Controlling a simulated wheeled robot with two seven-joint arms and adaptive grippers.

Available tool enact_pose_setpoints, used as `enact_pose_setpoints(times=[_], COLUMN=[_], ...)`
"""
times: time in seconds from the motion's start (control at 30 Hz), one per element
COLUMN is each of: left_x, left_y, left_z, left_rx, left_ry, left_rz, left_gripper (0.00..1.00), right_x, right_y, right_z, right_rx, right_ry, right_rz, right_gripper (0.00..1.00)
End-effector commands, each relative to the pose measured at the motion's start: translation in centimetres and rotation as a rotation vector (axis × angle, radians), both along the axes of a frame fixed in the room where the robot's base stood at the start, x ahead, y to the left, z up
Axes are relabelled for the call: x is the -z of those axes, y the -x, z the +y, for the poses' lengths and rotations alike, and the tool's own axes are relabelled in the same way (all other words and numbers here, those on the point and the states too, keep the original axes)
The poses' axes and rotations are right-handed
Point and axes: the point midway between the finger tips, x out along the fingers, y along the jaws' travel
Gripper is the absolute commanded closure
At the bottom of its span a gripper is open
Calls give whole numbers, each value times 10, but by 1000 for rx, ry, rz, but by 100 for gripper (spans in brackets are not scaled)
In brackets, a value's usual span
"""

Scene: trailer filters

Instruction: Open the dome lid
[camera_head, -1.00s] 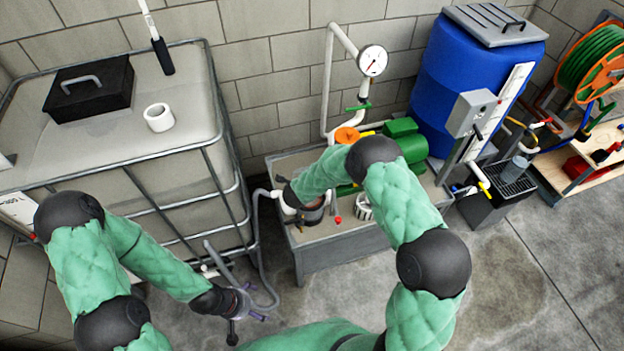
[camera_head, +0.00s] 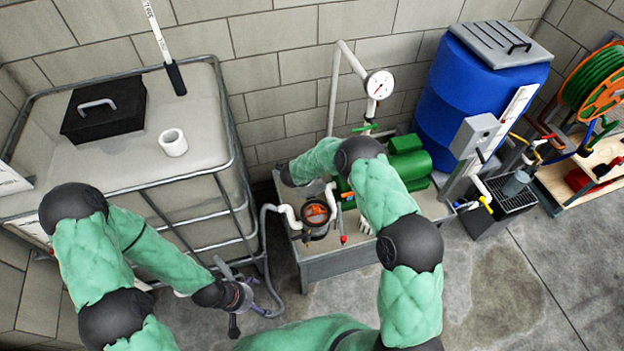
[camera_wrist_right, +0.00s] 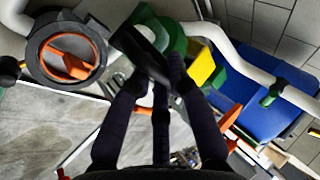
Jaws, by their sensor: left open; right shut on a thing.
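A round dark-rimmed housing (camera_head: 316,213) with orange inside its ring stands on the grey pump bench; it also shows in the right wrist view (camera_wrist_right: 66,55), at the left. My right gripper (camera_wrist_right: 155,65) is shut on a dark, slab-like piece (camera_wrist_right: 138,48), to the right of the housing and apart from it in that view. I cannot tell whether this piece is the dome lid. In the head view my right arm hides its fingers. My left gripper (camera_head: 240,298) is open and empty, low in front of the caged tank.
The bench (camera_head: 345,262) also carries a green pump (camera_head: 408,160) and white pipes, with a gauge (camera_head: 379,84) above. A blue barrel (camera_head: 470,95) stands to the right. The caged tank (camera_head: 200,165) holds a black box (camera_head: 104,110) and a white ring (camera_head: 173,142). Floor at the lower right is clear.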

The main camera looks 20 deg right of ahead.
Motion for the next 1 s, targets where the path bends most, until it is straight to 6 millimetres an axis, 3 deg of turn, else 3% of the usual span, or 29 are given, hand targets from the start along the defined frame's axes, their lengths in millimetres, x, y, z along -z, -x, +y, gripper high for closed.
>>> enact_pose_setpoints(times=[0.23, 0.8, 0.83, 1.0], left_x=[-3, -3, -3, -3], left_y=[0, 0, 0, 0], left_z=[0, 0, 0, 0], left_rx=[0, 0, 0, 0], left_ry=[0, 0, 0, 0], left_rz=[0, 0, 0, 0], left_gripper=[0, 0, 0, 0], right_x=[-1, -1, -1, 0], right_y=[-11, -13, -13, -12], right_z=[0, 0, 0, 0], right_rx=[1, 0, 0, 1], right_ry=[2, 1, 1, 1], right_rz=[-4, -3, -3, -1], right_gripper=[100, 100, 74, 70])
